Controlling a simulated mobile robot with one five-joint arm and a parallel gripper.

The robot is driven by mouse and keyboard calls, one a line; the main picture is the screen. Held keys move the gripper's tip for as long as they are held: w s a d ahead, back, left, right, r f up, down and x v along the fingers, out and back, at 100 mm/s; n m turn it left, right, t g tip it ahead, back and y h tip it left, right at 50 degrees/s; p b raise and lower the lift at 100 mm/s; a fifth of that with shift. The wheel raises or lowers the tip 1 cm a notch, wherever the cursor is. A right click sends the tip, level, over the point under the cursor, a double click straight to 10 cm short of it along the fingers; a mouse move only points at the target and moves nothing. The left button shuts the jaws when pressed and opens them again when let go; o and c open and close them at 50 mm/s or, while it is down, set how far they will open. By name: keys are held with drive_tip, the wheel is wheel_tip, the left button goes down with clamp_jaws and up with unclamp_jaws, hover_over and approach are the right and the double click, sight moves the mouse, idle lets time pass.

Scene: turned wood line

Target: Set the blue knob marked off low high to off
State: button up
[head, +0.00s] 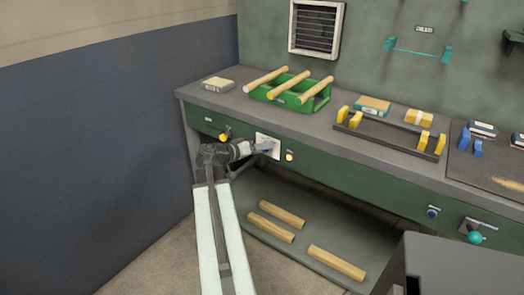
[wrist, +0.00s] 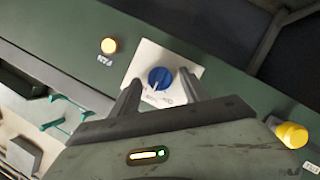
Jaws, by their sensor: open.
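The blue knob (wrist: 160,78) sits on a white plate (wrist: 187,62) on the green bench front. Its white pointer line slants toward the lower left in the wrist view; the plate's lettering is too small to read. My gripper (wrist: 161,88) is open, with one finger on each side of the knob in that view; I cannot tell whether they touch it. In the head view the white plate (head: 273,153) shows behind my gripper (head: 258,148), which hides part of the plate and knob.
Yellow controls (head: 225,136) and (head: 289,156) flank the plate. Another blue control (head: 432,212) and a teal knob (head: 474,237) are farther right. A green rack (head: 318,103) with wooden rods stands on the bench above. Several rods lie on the lower shelf (head: 330,236).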

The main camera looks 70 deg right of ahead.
clamp_jaws()
drive_tip(key=shift+w+f+n+g+h+b, duration=0.15)
drive_tip(key=shift+n+g+b, duration=0.4)
drive_tip(key=shift+n+b, duration=0.6)
drive_tip(key=shift+f+n+g+h+b, duration=0.2)
drive_tip(key=shift+n+g+b, duration=0.4)
drive_tip(key=shift+n+b, duration=0.6)
drive_tip(key=shift+w+f+n+g+h+b, duration=0.15)
drive_tip(key=shift+n+g+b, duration=0.4)
drive_tip(key=shift+n+b, duration=0.6)
drive_tip(key=shift+s, duration=0.1)
unclamp_jaws()
drive_tip(key=shift+r, duration=0.1)
